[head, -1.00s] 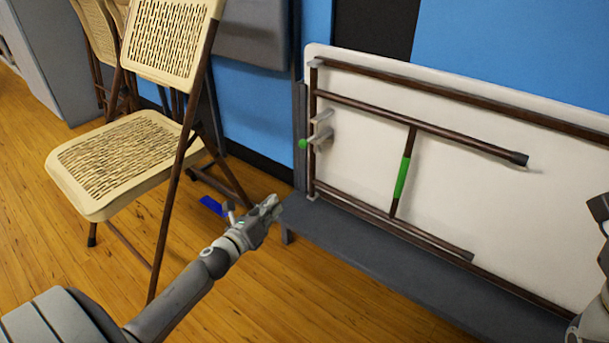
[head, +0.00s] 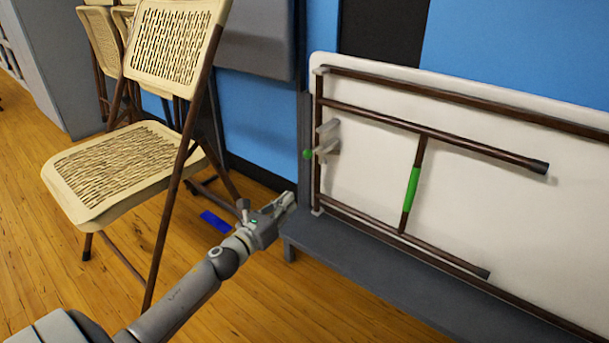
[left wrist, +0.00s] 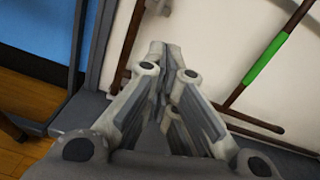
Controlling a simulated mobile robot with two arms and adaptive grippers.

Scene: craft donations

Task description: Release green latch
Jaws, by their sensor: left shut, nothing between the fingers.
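The green latch knob (head: 308,154) sticks out at the left edge of the folded table (head: 470,110), beside a small grey bracket (head: 328,140) on the brown frame. The white table stands on its side with its folded legs facing me. My left gripper (head: 288,200) is shut and empty, below and slightly left of the green knob and apart from it. In the left wrist view the closed fingers (left wrist: 165,60) point toward the table's frame; the green knob does not show there. My right gripper is not in view.
A green-banded leg brace (head: 412,187) lies against the tabletop. A grey ledge (head: 380,270) runs under the table. A beige folding chair (head: 130,165) stands open at left. A blue piece (head: 215,221) lies on the wooden floor.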

